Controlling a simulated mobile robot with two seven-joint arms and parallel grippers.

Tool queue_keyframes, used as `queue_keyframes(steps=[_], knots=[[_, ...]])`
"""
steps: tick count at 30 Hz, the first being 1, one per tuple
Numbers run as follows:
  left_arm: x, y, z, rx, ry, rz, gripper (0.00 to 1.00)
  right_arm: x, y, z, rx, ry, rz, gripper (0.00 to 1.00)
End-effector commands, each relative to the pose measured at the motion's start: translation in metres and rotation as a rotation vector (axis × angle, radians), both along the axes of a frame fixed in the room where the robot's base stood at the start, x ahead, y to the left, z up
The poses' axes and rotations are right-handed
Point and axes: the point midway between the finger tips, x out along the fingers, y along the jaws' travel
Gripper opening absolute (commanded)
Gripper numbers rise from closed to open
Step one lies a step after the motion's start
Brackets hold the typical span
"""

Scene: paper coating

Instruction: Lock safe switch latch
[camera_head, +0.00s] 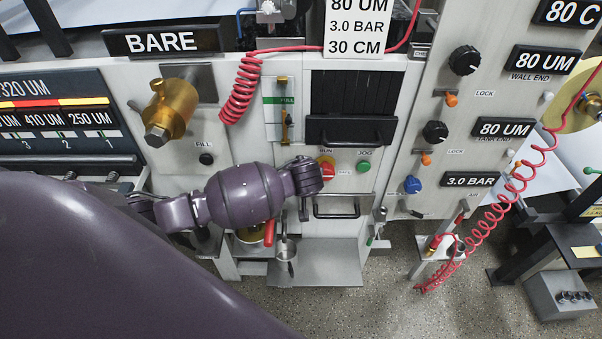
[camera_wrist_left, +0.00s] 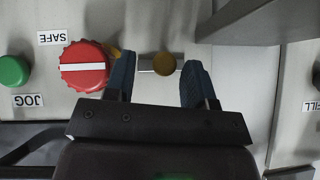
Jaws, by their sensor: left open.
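The red rotary switch (camera_wrist_left: 85,67) with a white bar across it sits on the white panel, beside the SAFE label (camera_wrist_left: 66,38), upside down in the left wrist view. In the head view the red switch (camera_head: 327,168) is partly covered by my left wrist. Next to it, a round brass latch knob (camera_wrist_left: 165,64) sits on a short silver pin. My left gripper (camera_wrist_left: 157,66) is open, one blue-padded finger on each side of the brass knob; I cannot tell whether they touch it. In the head view its fingers are hidden by my wrist. My right gripper is not in view.
A green JOG button (camera_head: 364,166) is right of the switch. A black handle (camera_head: 350,132) projects above and a drawer handle (camera_head: 337,207) below. A brass valve (camera_head: 172,107) and a coiled red hose (camera_head: 239,92) are upper left. Open floor (camera_head: 400,300) lies lower right.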

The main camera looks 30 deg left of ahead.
Motion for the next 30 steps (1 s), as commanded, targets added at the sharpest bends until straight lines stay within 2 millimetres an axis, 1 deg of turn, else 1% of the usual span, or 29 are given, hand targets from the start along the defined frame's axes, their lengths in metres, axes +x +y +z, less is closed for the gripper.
queue_keyframes(steps=[5,12,18,24,30], knots=[[-0.010,-0.008,0.012,-0.004,-0.001,-0.001,0.50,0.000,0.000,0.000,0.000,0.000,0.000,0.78],[-0.034,-0.027,0.041,-0.004,-0.003,-0.004,0.50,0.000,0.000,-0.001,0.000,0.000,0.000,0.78],[-0.051,-0.040,0.062,-0.004,-0.002,-0.003,0.50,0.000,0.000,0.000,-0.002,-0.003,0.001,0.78],[-0.059,-0.046,0.073,-0.003,-0.002,-0.004,0.50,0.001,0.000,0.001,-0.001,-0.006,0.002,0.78],[-0.060,-0.047,0.074,-0.001,0.000,-0.003,0.50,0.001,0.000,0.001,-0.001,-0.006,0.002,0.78]])
